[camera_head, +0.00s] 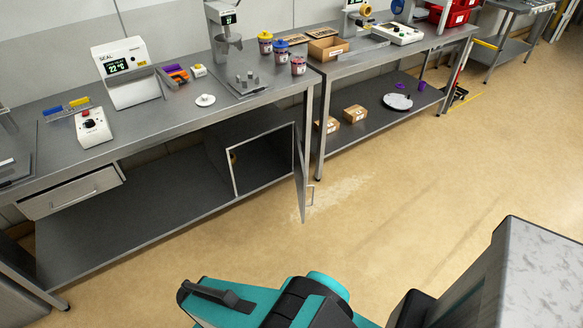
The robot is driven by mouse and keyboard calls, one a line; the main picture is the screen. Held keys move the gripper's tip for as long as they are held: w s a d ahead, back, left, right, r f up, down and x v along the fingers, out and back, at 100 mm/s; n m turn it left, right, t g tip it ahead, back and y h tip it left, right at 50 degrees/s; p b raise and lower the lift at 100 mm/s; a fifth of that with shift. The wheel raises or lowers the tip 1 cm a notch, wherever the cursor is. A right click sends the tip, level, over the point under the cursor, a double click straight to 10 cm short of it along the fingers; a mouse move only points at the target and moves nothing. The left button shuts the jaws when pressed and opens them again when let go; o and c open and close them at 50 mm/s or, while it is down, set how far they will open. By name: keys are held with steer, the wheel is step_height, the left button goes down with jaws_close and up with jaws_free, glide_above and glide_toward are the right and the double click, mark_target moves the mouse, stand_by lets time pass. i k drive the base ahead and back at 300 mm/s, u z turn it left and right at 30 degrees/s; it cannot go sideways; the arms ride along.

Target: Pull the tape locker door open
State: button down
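The tape locker (265,188) is a grey metal box on the lower shelf under the left bench. Its front opening has a light frame and shows a dark inside, with a small brown round thing, perhaps a tape roll, at the left. The locker door (300,178) stands swung outward from the right side of the opening, seen nearly edge-on. Its pale bar handle (311,196) faces right, near the door's free edge, and nothing touches it. Teal, black and grey parts of my own body fill the bottom of the view. My gripper's fingers do not show.
A closed drawer (73,193) hangs under the bench at left. The steel bench top (150,130) holds a sealer, a scale and several jars. The right bench's lower shelf (365,135) holds small boxes. The tan floor (400,220) before the locker is clear.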

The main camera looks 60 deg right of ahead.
mark_target(303, 172)
steer(key=z, duration=0.1)
steer(key=i, duration=1.1)
steer(key=u, duration=0.3)
